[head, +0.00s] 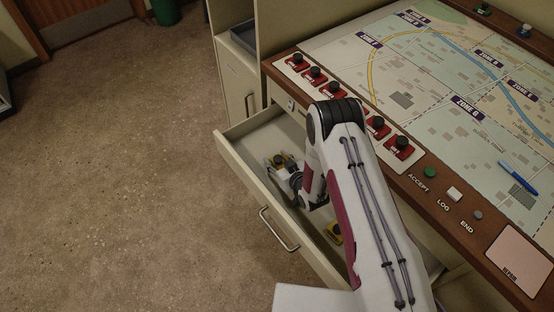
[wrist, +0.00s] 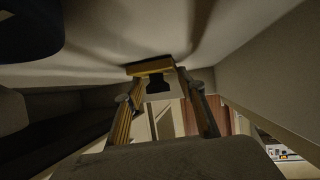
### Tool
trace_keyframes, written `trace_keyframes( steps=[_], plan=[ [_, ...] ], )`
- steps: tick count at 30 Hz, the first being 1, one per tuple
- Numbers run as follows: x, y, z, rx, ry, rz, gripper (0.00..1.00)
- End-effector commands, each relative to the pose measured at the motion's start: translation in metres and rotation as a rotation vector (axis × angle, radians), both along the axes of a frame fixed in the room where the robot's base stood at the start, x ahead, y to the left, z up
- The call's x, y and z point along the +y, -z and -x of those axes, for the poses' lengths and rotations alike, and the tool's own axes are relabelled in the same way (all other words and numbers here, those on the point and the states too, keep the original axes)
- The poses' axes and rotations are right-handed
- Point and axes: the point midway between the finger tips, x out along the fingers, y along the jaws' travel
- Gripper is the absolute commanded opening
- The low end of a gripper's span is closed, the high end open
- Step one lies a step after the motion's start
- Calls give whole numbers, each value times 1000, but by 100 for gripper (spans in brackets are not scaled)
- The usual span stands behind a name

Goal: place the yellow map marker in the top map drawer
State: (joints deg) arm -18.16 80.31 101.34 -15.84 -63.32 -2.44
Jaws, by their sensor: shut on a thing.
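The top map drawer (head: 233,158) is pulled open below the map console. My gripper (head: 281,161) is low inside its far part, shut on a yellow map marker. In the wrist view the marker (wrist: 151,67) is a yellow plate with a black knob, between the fingertips (wrist: 156,84). The plate is close to a pale drawer surface; I cannot tell if it touches. In the head view the gripper mostly hides the held marker. A second yellow piece with a dark top (head: 334,232) lies in the nearer part of the drawer, beside my arm.
The drawer front has a metal handle (head: 279,230). Red switches (head: 333,90) line the console edge above the drawer, with green, white and grey buttons to the right. A blue pen (head: 518,177) lies on the map (head: 430,75). My arm crosses over the drawer's near part. The floor at left is clear.

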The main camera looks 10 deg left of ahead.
Motion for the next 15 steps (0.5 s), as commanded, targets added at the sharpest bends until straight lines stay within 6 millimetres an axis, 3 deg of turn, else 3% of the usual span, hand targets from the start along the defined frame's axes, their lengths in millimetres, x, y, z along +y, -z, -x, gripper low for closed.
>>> trace_keyframes(
  steps=[4, 5, 6, 15],
  plan=[
    [0, 2, 0, 0, 0, 0, 14],
    [0, 2, 0, 0, 0, 0, 47],
    [0, 2, 0, 0, 0, 0, 57],
    [0, 2, 0, 0, 0, 0, 57]
  ],
)
